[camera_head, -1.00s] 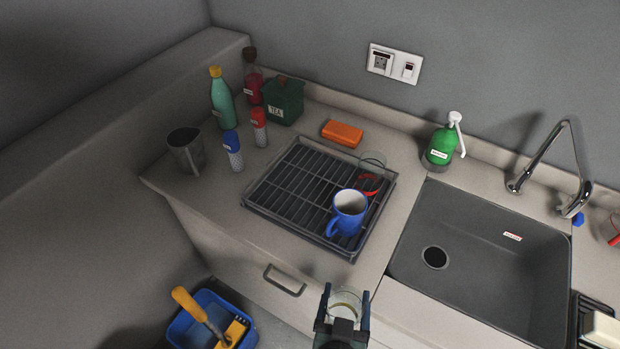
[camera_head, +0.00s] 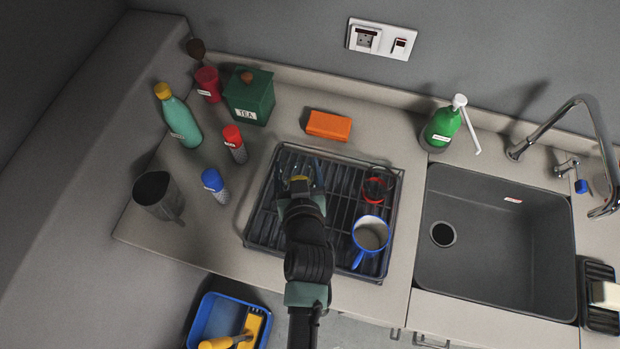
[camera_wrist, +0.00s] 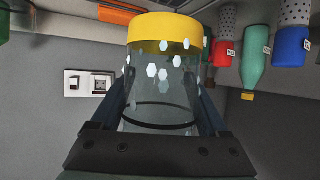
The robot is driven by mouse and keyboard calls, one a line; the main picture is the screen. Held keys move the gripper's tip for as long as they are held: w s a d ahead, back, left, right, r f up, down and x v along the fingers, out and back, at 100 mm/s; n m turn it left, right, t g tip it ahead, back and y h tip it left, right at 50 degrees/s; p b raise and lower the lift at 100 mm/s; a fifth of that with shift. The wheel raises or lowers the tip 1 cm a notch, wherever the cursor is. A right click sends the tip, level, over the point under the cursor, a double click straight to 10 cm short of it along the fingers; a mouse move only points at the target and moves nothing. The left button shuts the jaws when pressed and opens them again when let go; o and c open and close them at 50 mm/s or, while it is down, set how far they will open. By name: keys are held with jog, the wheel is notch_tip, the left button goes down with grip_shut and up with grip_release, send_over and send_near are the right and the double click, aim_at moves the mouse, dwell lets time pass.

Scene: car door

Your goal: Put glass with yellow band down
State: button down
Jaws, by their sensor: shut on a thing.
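The glass with yellow band (camera_wrist: 163,80) is clear with pale hexagon marks. It fills the middle of the wrist view, between my fingers, and is mostly hidden in the head view. The wrist picture is upside down, with the yellow band at its top, on the counter side. My gripper (camera_head: 301,180) is shut on the glass over the left back part of the dark drying rack (camera_head: 338,188). I cannot tell whether the glass touches the rack.
On the rack's right side are a glass with a red band (camera_head: 377,186) and a blue mug (camera_head: 370,234). An orange sponge (camera_head: 328,125) lies behind the rack. A blue-capped shaker (camera_head: 214,184) and a grey jug (camera_head: 156,192) stand left. The sink (camera_head: 500,240) is right.

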notch_tip(320, 180, down, 5)
jog(key=shift+s+d+f, duration=0.1)
jog(key=shift+s+f, duration=0.05)
jog(key=shift+f, duration=0.05)
jog(key=shift+f+b, duration=0.85)
jog(key=shift+f, duration=1.3)
jog(key=shift+f, duration=0.1)
jog(key=shift+f, duration=0.15)
grip_release()
